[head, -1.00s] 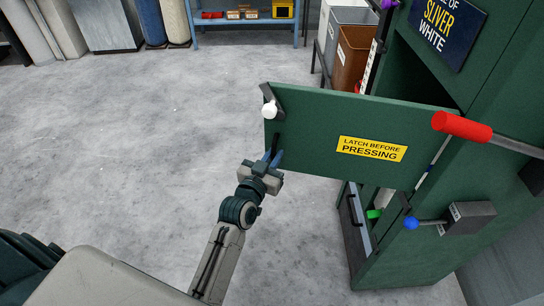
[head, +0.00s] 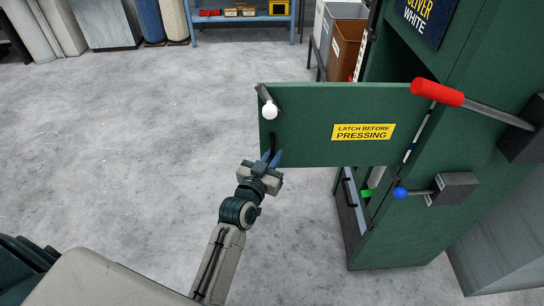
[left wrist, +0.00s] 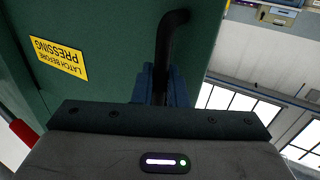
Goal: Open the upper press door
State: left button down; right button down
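The upper press door (head: 300,102) is a green panel with a yellow "LATCH BEFORE PRESSING" label (head: 363,132). It stands swung out from the green press (head: 405,235), its free edge to the left, with the press opening dark behind it. A white-knobbed latch (head: 268,108) sits at its upper free corner. My left gripper (head: 271,158) is at the black door handle (head: 272,142) near the lower free corner. In the left wrist view, the handle (left wrist: 168,45) runs down between the blue fingers (left wrist: 160,86), which close around it. My right gripper is out of view.
A red-gripped lever (head: 438,92) and a blue-knobbed lever (head: 400,193) stick out from the press. Grey and brown bins (head: 345,48) stand behind the door. A blue shelf (head: 245,19) is at the back. The floor to the left is clear.

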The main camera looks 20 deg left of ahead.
pick_arm(q)
jog(key=c, duration=1.6)
grip_release()
jog(key=shift+o, duration=0.3)
jog(key=shift+d, duration=0.15)
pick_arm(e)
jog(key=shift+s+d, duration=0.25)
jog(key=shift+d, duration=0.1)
